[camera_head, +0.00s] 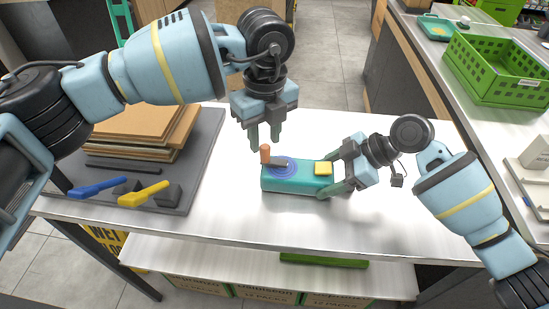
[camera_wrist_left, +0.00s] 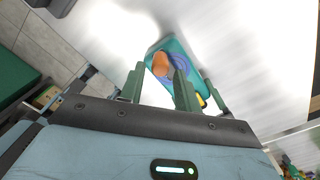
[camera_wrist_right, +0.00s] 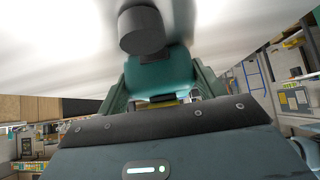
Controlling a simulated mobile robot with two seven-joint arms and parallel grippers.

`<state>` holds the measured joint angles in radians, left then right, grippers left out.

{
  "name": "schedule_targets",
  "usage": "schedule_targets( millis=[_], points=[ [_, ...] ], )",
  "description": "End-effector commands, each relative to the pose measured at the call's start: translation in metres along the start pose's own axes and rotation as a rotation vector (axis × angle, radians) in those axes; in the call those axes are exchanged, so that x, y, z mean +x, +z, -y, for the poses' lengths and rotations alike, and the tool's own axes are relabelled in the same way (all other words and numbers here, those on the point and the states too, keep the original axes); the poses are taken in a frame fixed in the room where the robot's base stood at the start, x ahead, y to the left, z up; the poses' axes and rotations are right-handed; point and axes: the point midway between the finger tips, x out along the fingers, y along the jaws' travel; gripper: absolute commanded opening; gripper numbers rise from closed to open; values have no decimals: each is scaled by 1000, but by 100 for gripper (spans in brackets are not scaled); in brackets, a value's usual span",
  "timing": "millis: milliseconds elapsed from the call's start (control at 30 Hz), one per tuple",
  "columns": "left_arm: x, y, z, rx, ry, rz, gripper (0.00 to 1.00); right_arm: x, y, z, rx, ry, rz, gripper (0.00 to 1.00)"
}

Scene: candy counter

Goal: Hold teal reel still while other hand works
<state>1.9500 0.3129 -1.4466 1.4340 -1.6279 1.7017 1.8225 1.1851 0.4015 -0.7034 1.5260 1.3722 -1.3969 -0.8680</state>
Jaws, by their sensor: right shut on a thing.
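The teal reel (camera_head: 300,184) is a teal block lying on the white table, with a blue-purple disc, a dark crank arm (camera_head: 279,162), an upright orange knob (camera_head: 265,153) and a yellow patch (camera_head: 323,168) on top. My right gripper (camera_head: 335,174) is shut on its right end. In the right wrist view the teal body (camera_wrist_right: 157,82) sits between the fingers. My left gripper (camera_head: 264,138) is open and empty, pointing down just above the knob. In the left wrist view the orange knob (camera_wrist_left: 160,64) shows beyond the parted fingers, the reel (camera_wrist_left: 178,48) around it.
A dark mat (camera_head: 205,150) at the left holds stacked brown boards (camera_head: 150,125), a blue-handled tool (camera_head: 97,186) and a yellow-handled tool (camera_head: 143,194). A green crate (camera_head: 500,68) stands on the right counter. The white table (camera_head: 235,215) is clear in front of the reel.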

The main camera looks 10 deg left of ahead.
Motion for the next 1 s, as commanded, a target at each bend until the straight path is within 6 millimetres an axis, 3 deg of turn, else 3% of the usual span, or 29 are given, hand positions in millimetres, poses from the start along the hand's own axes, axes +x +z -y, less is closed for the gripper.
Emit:
schedule_targets(
  millis=[200, 567, 733, 1000],
  points=[
    [15, 0, 0, 1, 1, -1, 33, 0, 0, 0, 0, 0, -1, 46],
    [18, 0, 0, 1, 0, 0, 33, 0, 0, 0, 0, 0, -1, 46],
    [18, 0, 0, 1, 0, 0, 14, 0, 0, 0, 0, 0, -1, 46],
    [18, 4, 6, -1, 0, 0, 14, 0, 0, 0, 0, -1, -1, 46]
  ],
)
